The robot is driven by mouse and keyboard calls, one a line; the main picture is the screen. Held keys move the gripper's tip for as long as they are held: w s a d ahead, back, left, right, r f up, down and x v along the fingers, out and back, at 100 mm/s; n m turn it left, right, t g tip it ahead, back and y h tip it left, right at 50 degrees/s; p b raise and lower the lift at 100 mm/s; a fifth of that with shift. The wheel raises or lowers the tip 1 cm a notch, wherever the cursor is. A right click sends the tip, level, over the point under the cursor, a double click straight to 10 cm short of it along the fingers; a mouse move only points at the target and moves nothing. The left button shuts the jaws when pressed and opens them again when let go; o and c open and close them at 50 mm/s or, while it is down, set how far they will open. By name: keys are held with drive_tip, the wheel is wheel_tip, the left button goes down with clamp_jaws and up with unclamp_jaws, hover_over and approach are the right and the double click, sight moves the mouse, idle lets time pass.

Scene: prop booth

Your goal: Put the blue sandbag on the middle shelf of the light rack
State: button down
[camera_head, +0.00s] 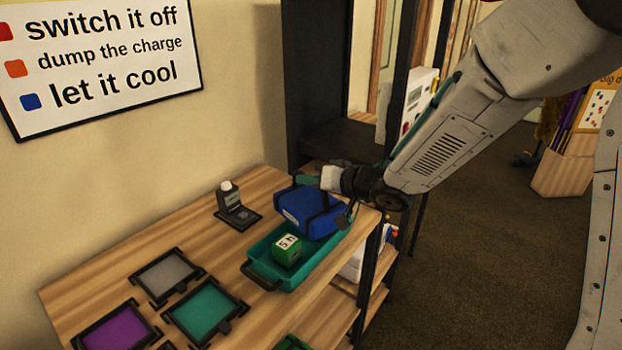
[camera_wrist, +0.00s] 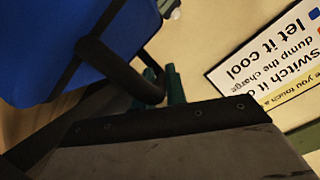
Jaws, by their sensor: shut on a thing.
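The blue sandbag (camera_head: 308,212) has dark straps and a pale label. It is over the far end of the teal tray (camera_head: 262,277); I cannot tell whether it touches the tray. My gripper (camera_head: 312,182) is above the bag, shut on its black handle. In the wrist view the blue sandbag (camera_wrist: 75,45) fills the upper left, and its handle reaches the teal fingertips of my gripper (camera_wrist: 164,88). A tall dark rack (camera_head: 317,80) stands behind the table; only part of its shelves shows, and I cannot tell which is the middle one.
A green numbered block (camera_head: 287,250) sits in the tray. Purple (camera_head: 112,328), teal (camera_head: 206,311) and grey (camera_head: 167,277) framed panels lie at the front left. Open carpet (camera_head: 480,240) is to the right.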

drive_tip(key=c, duration=1.4)
unclamp_jaws()
drive_tip(key=shift+c, duration=0.2)
drive_tip(key=shift+r, duration=0.1)
drive_tip(key=v, duration=1.2)
drive_tip(key=shift+r, duration=0.4)
drive_tip(key=w+d+r+m+t+h, duration=0.1)
drive_tip(key=d+r+m+t+h, duration=0.15)
drive_tip(key=d+h, duration=0.6)
drive_tip(key=s+d+m+g+h, duration=0.2)
drive_tip(key=s+d+g+h, duration=0.2)
drive_tip(key=s+d, duration=0.7)
drive_tip(key=s+h, duration=0.1)
drive_tip(key=s, duration=0.1)
drive_tip(key=shift+s+d+r, duration=0.35)
drive_tip(key=shift+s+r, duration=0.05)
drive_tip(key=shift+o, duration=0.4)
drive_tip(key=s+a+g+y, duration=0.1)
drive_tip(key=s+g, duration=0.2)
drive_tip(key=s, duration=0.4)
drive_tip(key=s+a+n+g+y, duration=0.1)
drive_tip(key=s+a+g, duration=0.1)
drive_tip(key=s, duration=0.6)
drive_tip(key=shift+s+a+f+g, duration=0.2)
drive_tip(key=shift+a+f+g, duration=0.15)
drive_tip(key=shift+g, duration=0.2)
